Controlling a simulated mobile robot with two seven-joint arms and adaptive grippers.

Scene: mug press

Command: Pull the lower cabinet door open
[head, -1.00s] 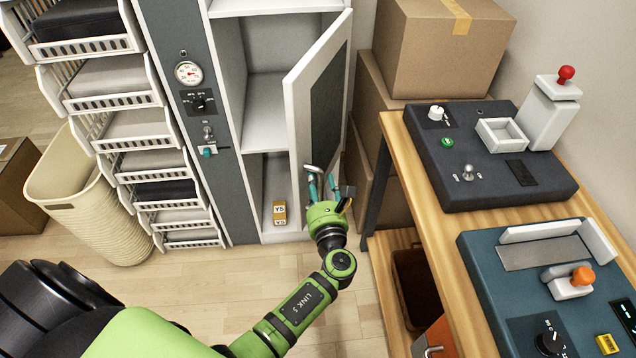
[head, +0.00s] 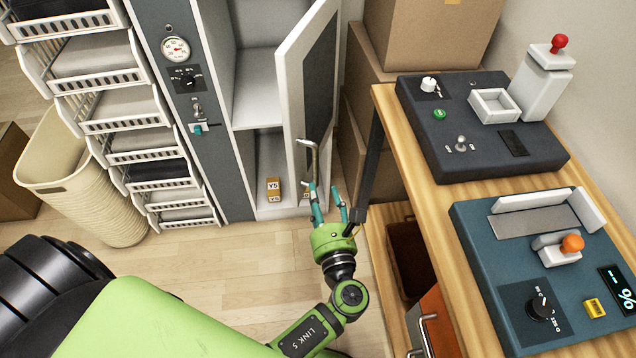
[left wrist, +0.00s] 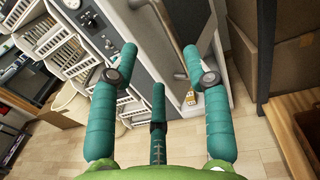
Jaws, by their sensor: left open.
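The white cabinet door (head: 292,92) with a dark inner panel stands swung open, its hinge side at the right of the cabinet. A bent metal bar handle (head: 313,163) sticks out near the door's lower front edge. My left gripper (head: 328,193) is open, with teal fingers pointing up at the handle's lower end. The handle (left wrist: 166,32) shows between and beyond the fingertips in the left wrist view; I cannot tell whether they touch. The left gripper (left wrist: 158,68) looks empty there. My right gripper is not in view.
Yellow blocks marked Y5 (head: 273,189) sit at the cabinet's bottom. A wooden workbench (head: 420,165) with control boxes stands close at right. Cardboard boxes (head: 425,35) are stacked behind it. A rack of white baskets (head: 110,112) and a beige bin (head: 85,190) stand left. The floor before the cabinet is clear.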

